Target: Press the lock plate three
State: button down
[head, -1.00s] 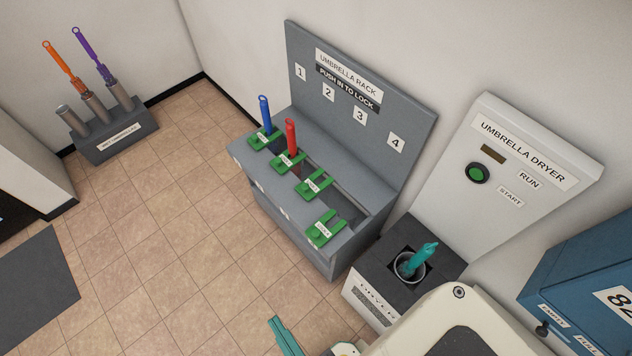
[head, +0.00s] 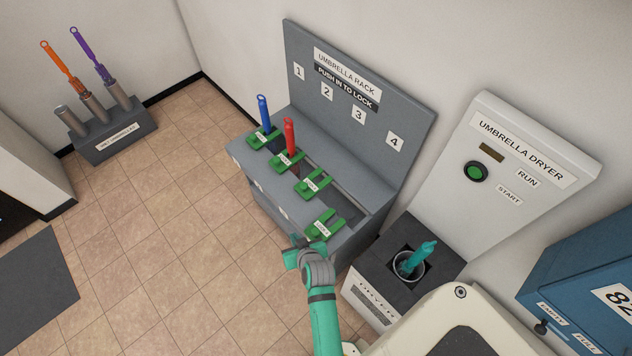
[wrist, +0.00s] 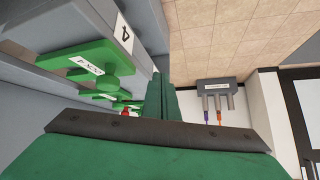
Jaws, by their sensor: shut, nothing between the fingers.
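Lock plate three (head: 312,185) is the third green plate from the left along the front of the grey umbrella rack (head: 262,188). It has a white label and a round knob, and no umbrella stands in its slot. Lock plate four (head: 322,228) lies to its right and nearer; it is large at upper left in the wrist view (wrist: 75,62). My gripper (head: 293,250) is at the rack's front, just below plate four and apart from plate three. Its fingers (wrist: 160,98) are shut and empty. In the wrist view, plates farther along the row are partly hidden by the gripper.
A blue umbrella (head: 264,110) and a red umbrella (head: 290,138) stand at the first two plates. The umbrella dryer (head: 480,215), holding a teal umbrella (head: 418,258), is right of the rack. Open tiled floor (head: 190,235) lies left of my gripper.

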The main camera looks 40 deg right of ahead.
jog(key=shift+g+y, duration=0.4)
jog(key=shift+y, duration=0.1)
jog(key=w+d, duration=0.2)
jog(key=w+d+r, duration=0.1)
jog(key=w+d, duration=0.1)
jog(key=d, duration=0.1)
jog(key=w+d, duration=0.2)
jog(key=shift+d+r, duration=0.15)
jog(key=shift+d, duration=0.2)
jog(key=shift+y, duration=0.5)
jog(key=d, duration=0.1)
jog(key=w+d+r, duration=0.1)
jog(key=d, duration=0.1)
jog(key=w+d+r, duration=0.1)
jog(key=d, duration=0.1)
jog(key=shift+d+r, duration=0.1)
jog(key=s+d+r+g+y, duration=0.1)
jog(key=s+d+r+y, duration=0.1)
jog(key=d+r, duration=0.6)
jog(key=shift+d+n+g+y, duration=0.35)
jog(key=shift+d+y, duration=0.25)
jog(key=shift+d, duration=1.1)
jog(key=shift+r, duration=0.1)
